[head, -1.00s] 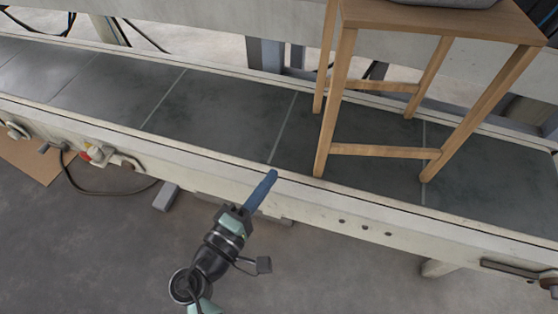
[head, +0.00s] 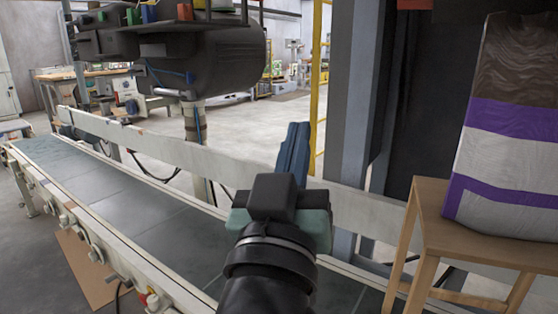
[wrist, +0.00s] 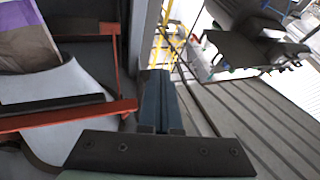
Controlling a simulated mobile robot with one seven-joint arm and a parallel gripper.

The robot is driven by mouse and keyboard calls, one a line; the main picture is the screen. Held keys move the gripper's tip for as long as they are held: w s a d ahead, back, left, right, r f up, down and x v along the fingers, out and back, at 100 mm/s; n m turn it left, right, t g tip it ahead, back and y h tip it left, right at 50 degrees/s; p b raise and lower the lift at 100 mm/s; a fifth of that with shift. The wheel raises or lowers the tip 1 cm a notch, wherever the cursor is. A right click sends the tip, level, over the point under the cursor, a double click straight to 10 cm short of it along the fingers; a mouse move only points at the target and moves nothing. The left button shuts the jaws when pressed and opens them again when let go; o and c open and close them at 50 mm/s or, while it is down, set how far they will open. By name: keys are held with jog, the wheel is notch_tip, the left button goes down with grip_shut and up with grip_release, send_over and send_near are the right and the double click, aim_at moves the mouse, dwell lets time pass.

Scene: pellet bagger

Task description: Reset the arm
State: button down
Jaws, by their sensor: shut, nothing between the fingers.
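My gripper (head: 293,150) is raised in the middle of the head view, with its blue fingers pointing up and away. The fingers are together with nothing between them. In the wrist view the gripper (wrist: 155,85) shows the same blue fingers side by side at the centre. It is apart from the things around it, as far as the views show.
A conveyor (head: 120,205) with a pale rail runs across the left and below. A wooden stool (head: 435,215) carries a purple and white sack (head: 505,140) at the right. A grey post (head: 352,100) stands behind the gripper. A dark machine (head: 205,60) hangs upper left.

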jog(key=s+a+r+t+y+p, duration=0.1)
jog(key=s+r+t+y, duration=0.15)
jog(key=s+r, duration=0.45)
jog(key=s+a+r+t+y+p, duration=0.1)
jog(key=s+r+t+y+p, duration=0.2)
jog(key=r, duration=0.6)
notch_tip(320, 180, up, 35)
jog(key=h+p, duration=0.1)
jog(key=p, duration=3.3)
jog(key=shift+s+r, duration=0.15)
jog(key=shift+s, duration=0.15)
